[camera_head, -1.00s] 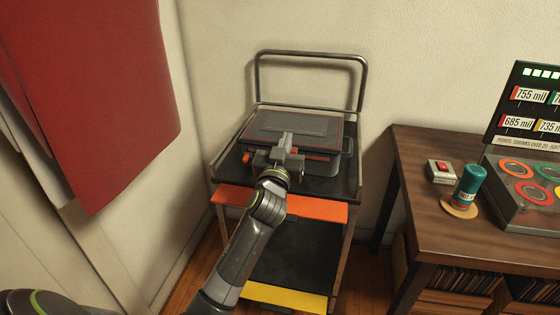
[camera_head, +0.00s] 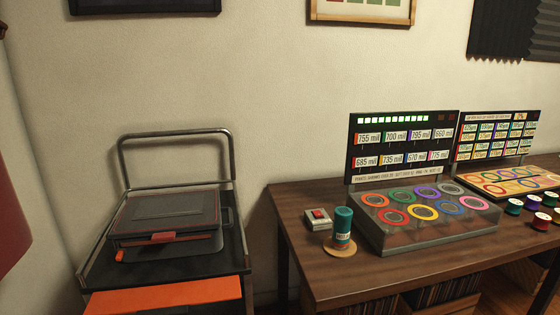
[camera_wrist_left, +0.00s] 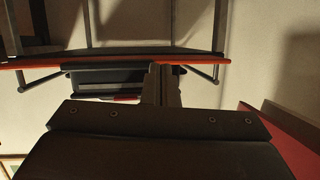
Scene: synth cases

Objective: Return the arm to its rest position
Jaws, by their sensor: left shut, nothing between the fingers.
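My left gripper (camera_wrist_left: 161,85) shows in the left wrist view with its two fingers together and nothing between them. Past the fingertips in that view are the cart's red-orange edge (camera_wrist_left: 32,62) and a dark box-like shape whose details are too dim to tell. Neither arm shows in the head view. A dark grey case (camera_head: 168,212) with a red latch lies with its lid down on a black cart (camera_head: 236,262) at the left of the head view. My right gripper is in neither view.
A wooden table (camera_head: 300,222) stands right of the cart. On it are a white box with a red button (camera_head: 318,219), a teal cylinder (camera_head: 343,228) on a round disc, a ring tray (camera_head: 440,238) with an upright label board (camera_head: 400,145), and several spools at the right.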

